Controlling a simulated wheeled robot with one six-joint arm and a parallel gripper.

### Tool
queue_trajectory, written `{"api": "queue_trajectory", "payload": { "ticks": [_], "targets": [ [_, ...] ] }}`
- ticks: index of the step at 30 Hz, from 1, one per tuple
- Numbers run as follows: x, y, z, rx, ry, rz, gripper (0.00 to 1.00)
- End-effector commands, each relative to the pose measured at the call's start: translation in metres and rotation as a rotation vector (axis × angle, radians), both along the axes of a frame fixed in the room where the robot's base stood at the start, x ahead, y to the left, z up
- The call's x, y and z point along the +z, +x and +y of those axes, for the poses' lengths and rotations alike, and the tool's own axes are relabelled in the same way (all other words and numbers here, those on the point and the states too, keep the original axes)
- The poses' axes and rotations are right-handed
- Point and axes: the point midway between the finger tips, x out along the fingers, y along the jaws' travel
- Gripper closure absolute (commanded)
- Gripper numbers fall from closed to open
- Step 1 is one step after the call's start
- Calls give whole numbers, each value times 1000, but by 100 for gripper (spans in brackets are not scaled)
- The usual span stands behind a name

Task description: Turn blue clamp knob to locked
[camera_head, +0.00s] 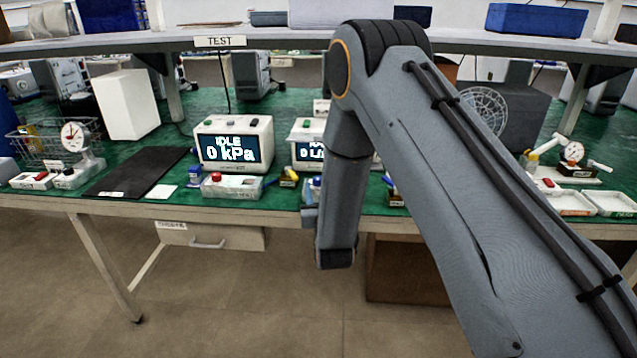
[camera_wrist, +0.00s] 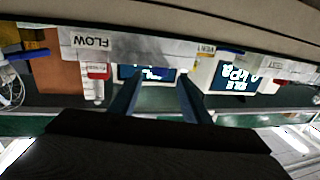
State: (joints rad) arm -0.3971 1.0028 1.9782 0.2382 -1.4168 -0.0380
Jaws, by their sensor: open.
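In the head view a blue part (camera_head: 315,183) shows at the bench front, just left of my arm, partly hidden. In the head view only a bit of my gripper (camera_head: 309,216) shows, at the bench's front edge.
A display box (camera_head: 234,145) reading IDLE 0 kPa stands left of a second display (camera_head: 309,151), partly hidden by my arm. A yellow part (camera_head: 288,176) and a red-button box (camera_head: 231,187) lie nearby. The shelf (camera_head: 120,42) runs above the bench. The floor before it is clear.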

Motion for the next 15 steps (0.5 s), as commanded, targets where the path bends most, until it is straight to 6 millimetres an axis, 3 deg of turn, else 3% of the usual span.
{"api": "queue_trajectory", "payload": {
  "ticks": [6,15],
  "targets": [
    [0,30,5,1,0,0,57],
    [0,42,7,1,0,2,57]
  ]
}}
